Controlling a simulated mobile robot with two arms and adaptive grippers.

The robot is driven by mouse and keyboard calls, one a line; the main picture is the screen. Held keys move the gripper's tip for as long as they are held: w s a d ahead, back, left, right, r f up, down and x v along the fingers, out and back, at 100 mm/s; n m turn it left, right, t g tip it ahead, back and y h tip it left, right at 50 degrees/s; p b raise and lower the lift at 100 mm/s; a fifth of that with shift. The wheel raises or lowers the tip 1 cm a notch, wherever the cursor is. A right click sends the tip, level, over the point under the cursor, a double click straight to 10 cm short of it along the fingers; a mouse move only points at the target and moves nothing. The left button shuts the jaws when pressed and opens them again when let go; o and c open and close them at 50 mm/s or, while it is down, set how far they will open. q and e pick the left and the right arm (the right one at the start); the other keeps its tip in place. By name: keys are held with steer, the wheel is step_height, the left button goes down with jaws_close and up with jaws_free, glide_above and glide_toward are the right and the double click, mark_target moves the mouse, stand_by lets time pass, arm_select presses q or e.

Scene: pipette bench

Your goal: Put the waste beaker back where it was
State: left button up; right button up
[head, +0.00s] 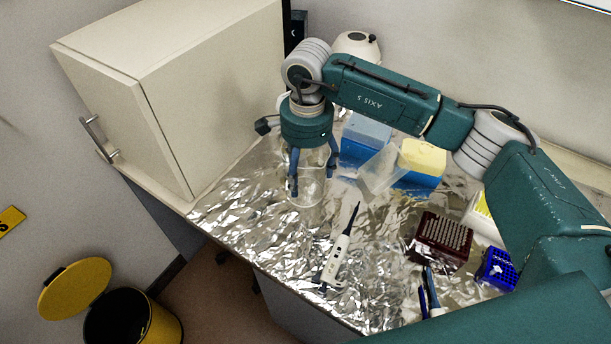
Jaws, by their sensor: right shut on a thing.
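The waste beaker (308,190) is a clear glass vessel, upright at the foil-covered bench's left middle. My right gripper (312,178) comes down over it from above, with its blue fingers at the beaker's sides. It is shut on the beaker. The beaker's base is at or close to the foil; I cannot tell whether it touches. Its upper part is partly hidden by the fingers. My left gripper is not in view.
A pipette (341,248) lies in front of the beaker. Blue box (366,137), yellow-topped box (421,161) and a translucent container (380,172) stand right of it. A dark red rack (441,241) and blue rack (497,268) are farther right. A cabinet (170,90) is left.

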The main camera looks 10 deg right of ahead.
step_height(320, 180, down, 3)
steer(key=shift+r+p, duration=0.15)
steer(key=shift+p, duration=0.35)
steer(key=shift+w+f, duration=0.1)
steer(key=shift+f, duration=0.35)
steer(key=o, duration=1.3)
steer(key=shift+c, duration=0.2)
steer(key=shift+o, duration=0.7)
step_height(320, 180, up, 12)
steer(key=b, duration=0.3)
steer(key=shift+d+b, duration=0.15)
steer(key=shift+b, duration=0.2)
